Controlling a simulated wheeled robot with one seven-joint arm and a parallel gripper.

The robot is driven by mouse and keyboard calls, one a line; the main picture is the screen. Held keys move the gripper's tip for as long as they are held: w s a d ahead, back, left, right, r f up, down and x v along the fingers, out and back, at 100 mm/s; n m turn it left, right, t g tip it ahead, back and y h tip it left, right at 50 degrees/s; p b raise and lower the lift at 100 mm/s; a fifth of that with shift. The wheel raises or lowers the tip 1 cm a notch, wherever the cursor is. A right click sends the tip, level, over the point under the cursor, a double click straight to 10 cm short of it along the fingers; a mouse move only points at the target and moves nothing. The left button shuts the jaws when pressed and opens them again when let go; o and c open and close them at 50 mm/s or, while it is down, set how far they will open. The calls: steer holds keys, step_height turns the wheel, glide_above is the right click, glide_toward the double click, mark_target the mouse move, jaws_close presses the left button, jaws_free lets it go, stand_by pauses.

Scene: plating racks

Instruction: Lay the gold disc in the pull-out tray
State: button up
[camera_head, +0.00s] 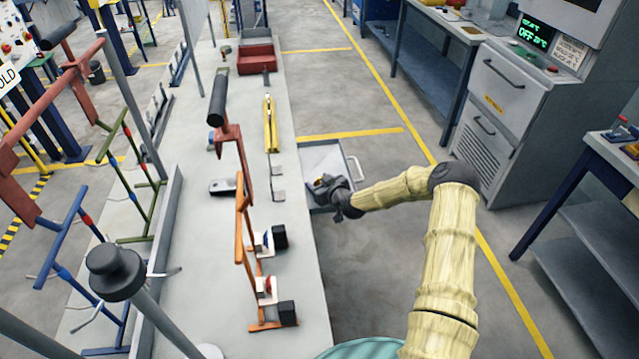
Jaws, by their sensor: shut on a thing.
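The pull-out tray (322,160) is open from the right side of the long bench, with its handle at its right end. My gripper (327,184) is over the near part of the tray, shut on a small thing. A small yellowish patch at the jaws appears to be the gold disc (318,184); it is too small and too covered by the gripper to see its shape or tilt. I cannot tell whether it touches the tray floor. The far part of the tray is bare.
The grey bench (215,285) carries an orange rack (246,225), a red rack (232,140), a yellow bar (270,125) and a red bin (256,60). A grey cabinet (505,90) stands at right. The floor between is clear.

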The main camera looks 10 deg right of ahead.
steer(key=shift+f, duration=0.25)
steer(key=o, duration=0.7)
steer(key=shift+s+f, duration=0.1)
steer(key=shift+f, duration=0.1)
steer(key=shift+s+f, duration=0.1)
steer(key=shift+s+r+p, duration=0.2)
steer(key=shift+r+p, duration=0.3)
steer(key=shift+p, duration=0.1)
steer(key=p+v, duration=0.1)
steer(key=v, duration=0.2)
steer(key=p+v, duration=0.2)
steer(key=v, duration=0.2)
steer(key=p+v, duration=0.1)
steer(key=v, duration=0.3)
steer(key=shift+d+r+p, duration=0.1)
steer(key=shift+r+p, duration=0.2)
steer(key=shift+r, duration=0.05)
